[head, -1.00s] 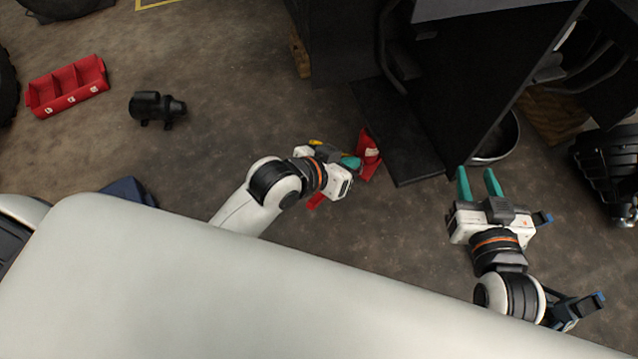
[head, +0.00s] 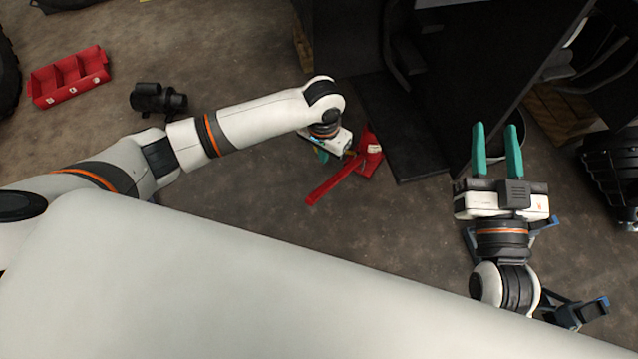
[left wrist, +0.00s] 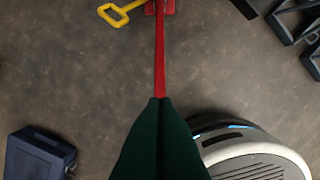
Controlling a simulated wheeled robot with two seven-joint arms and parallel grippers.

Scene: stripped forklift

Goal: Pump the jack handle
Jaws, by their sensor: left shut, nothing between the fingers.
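A red floor jack (head: 371,158) sits on the floor beside the dark plate of the forklift. Its long red handle (head: 330,185) slants down toward the lower left. In the left wrist view the red handle (left wrist: 159,55) runs up to the jack, with a yellow loop grip (left wrist: 112,12) beside it. My left gripper (head: 322,156) is beside the jack, partly hidden under its own wrist. Its green fingers (left wrist: 158,100) are shut and empty, in line with the handle; contact cannot be told. My right gripper (head: 496,130) is open and empty, right of the jack.
The dark forklift body (head: 440,80) stands beyond the jack. A red bin (head: 69,84) and a black motor-like part (head: 157,99) lie at left. A blue case (left wrist: 38,155) shows in the left wrist view.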

